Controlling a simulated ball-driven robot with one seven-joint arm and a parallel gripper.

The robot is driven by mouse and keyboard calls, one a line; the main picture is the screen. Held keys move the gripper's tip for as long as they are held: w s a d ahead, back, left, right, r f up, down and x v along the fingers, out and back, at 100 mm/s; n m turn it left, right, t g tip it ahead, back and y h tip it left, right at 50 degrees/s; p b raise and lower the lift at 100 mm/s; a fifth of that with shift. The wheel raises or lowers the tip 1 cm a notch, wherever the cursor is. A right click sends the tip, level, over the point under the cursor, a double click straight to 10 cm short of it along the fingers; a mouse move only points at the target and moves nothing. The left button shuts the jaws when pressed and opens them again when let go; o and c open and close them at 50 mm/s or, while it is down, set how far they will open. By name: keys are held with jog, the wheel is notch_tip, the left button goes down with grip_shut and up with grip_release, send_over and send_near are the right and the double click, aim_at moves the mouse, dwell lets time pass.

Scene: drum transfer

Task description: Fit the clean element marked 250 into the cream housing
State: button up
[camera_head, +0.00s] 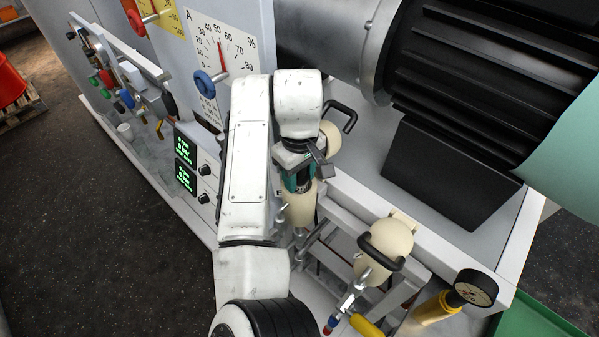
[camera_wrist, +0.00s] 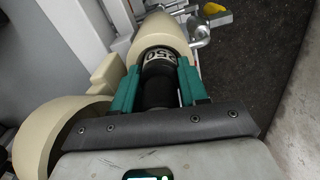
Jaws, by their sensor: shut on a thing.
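My gripper (camera_wrist: 157,84) is shut on a dark element (camera_wrist: 158,62) with a white 250 on its band, one teal finger on each side. The element's far end is at the mouth of a cream housing (camera_wrist: 150,32) and appears partly inside it; how deep, I cannot tell. In the head view my gripper (camera_head: 298,183) is directly above the cream housing (camera_head: 301,210), pointing down. The arm and fingers hide most of the element there.
Another cream piece (camera_head: 330,138) stands close behind the gripper, near a black handle (camera_head: 341,114). A second cream vessel with a black handle (camera_head: 384,252) is at the lower right. A pressure gauge (camera_head: 476,287), yellow lever (camera_head: 367,325) and large black motor (camera_head: 480,100) surround the rack.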

jog(key=o, duration=1.2)
jog(key=shift+s+d+f, duration=0.1)
jog(key=shift+f, duration=0.55)
jog(key=shift+o, duration=0.2)
jog(key=shift+s, duration=0.1)
jog(key=r, duration=0.6)
jog(key=r+b, duration=0.1)
jog(key=r, duration=0.5)
jog(key=shift+w+a+r, duration=0.2)
jog(key=shift+r, duration=0.2)
jog(key=shift+d+r, duration=0.1)
jog(key=shift+r, duration=0.4)
